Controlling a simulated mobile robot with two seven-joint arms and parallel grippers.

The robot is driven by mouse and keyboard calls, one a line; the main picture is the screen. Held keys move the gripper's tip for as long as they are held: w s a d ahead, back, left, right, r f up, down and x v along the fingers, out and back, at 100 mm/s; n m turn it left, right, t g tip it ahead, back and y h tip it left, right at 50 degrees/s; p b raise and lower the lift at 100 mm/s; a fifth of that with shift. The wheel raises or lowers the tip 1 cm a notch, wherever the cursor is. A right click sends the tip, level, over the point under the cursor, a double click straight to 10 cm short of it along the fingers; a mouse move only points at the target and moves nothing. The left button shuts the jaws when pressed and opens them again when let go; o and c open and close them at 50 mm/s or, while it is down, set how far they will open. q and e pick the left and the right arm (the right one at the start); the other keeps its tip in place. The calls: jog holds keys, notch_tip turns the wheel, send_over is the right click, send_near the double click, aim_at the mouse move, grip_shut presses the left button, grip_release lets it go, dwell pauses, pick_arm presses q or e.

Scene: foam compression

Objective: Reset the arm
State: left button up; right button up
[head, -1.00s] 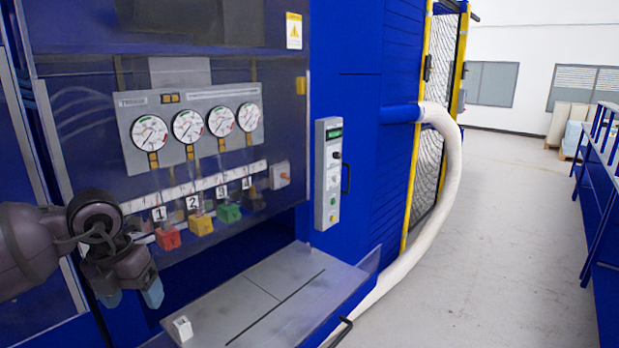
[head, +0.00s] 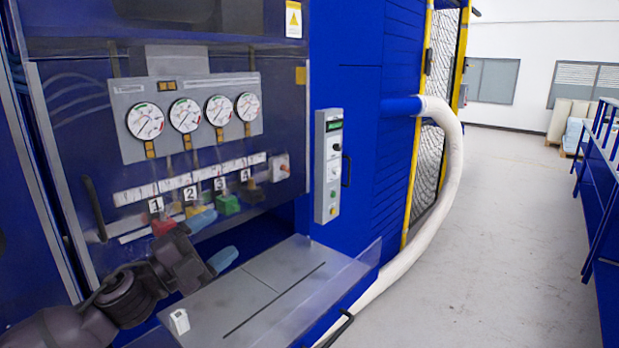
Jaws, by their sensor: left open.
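My left gripper (head: 212,240) is in front of the machine, low on the left, with its two blue-grey fingertips spread apart and nothing between them. It points right and toward the panel. One fingertip overlaps the row of numbered valve handles and partly hides the yellow one (head: 193,210). The red handle (head: 163,225) is just left of it, the green handle (head: 228,204) just right. A dark brown handle (head: 252,192) is further right. I cannot tell whether the fingertip touches a handle. The other fingertip is above the grey shelf's back edge. My right gripper is not in view.
Several round gauges (head: 185,115) and a control box (head: 328,165) are above. A white hose (head: 450,190) curves down at right. The floor right of it is clear.

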pick_arm(q)
jog(key=s+a+f+n+t+y+b, duration=0.1)
jog(key=s+a+f+n+y+b, duration=0.2)
jog(key=f+n+y, duration=0.8)
jog(key=s+a+f+n+t+y+b, duration=0.1)
jog(key=s+a+f+n+y, duration=0.35)
jog(key=f, duration=1.15)
jog(key=s+a+f+n+g+b, duration=0.1)
jog(key=s+f+n, duration=0.3)
jog(key=s+f, duration=0.5)
jog(key=s+a+f+n+g+b, duration=0.1)
jog(key=s+f+n, duration=0.4)
jog(key=s+f, duration=0.5)
jog(key=a+f+g+y, duration=0.1)
jog(key=g, duration=0.1)
jog(key=shift+a+f+g+b, duration=0.15)
jog(key=shift+a+g+b, duration=0.15)
jog(key=shift+a+b, duration=0.1)
